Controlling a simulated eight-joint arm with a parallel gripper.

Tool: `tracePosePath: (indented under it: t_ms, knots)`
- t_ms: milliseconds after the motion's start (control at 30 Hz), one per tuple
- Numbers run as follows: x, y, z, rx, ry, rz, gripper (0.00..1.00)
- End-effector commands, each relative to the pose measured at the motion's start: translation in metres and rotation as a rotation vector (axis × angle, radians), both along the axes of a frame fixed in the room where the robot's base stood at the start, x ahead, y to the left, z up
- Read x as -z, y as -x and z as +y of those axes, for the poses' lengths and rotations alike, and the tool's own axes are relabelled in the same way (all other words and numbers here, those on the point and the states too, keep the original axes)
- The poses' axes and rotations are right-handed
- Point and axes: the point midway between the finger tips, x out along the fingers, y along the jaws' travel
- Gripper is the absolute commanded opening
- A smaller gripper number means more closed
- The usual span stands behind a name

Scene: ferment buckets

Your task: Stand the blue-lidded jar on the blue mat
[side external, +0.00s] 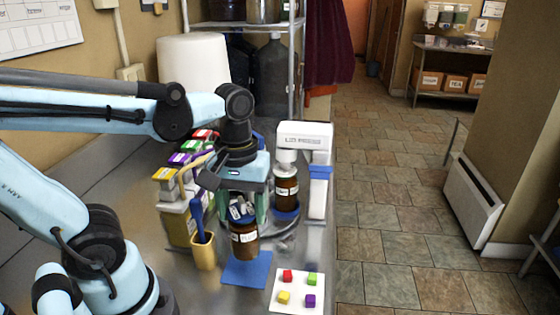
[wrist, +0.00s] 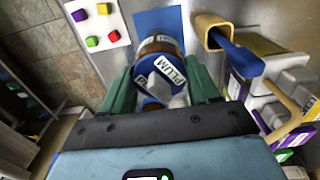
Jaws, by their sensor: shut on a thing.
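My gripper (side external: 243,207) is shut on an amber jar (side external: 244,242) with a blue lid and a white label. The jar looks upright. In the wrist view the blue lid (wrist: 161,76) reads PLUM and lies between my green fingers (wrist: 162,92). The blue mat (side external: 248,275) lies on the steel counter, and the jar's base overlaps its back part in the side view. I cannot tell whether the base touches it. The mat also shows past the jar in the wrist view (wrist: 158,20).
A tan holder (side external: 203,252) with a blue tool stands close left of the mat. A white card (side external: 297,292) with small coloured cubes lies to its right. Behind stands a white lid press (side external: 318,185) with another amber jar (side external: 286,188). Coloured cartons (side external: 178,215) stand at the left.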

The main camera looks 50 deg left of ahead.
Motion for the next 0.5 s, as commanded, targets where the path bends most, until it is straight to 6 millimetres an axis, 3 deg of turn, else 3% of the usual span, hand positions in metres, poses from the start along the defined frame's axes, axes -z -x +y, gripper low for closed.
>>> tracePosePath:
  t_ms: [167, 500]
  knots:
    - [0.007, -0.003, 0.004, 0.001, 0.0, 0.0, 0.0]
    - [0.039, -0.003, 0.004, 0.0, 0.0, 0.0, 0.0]
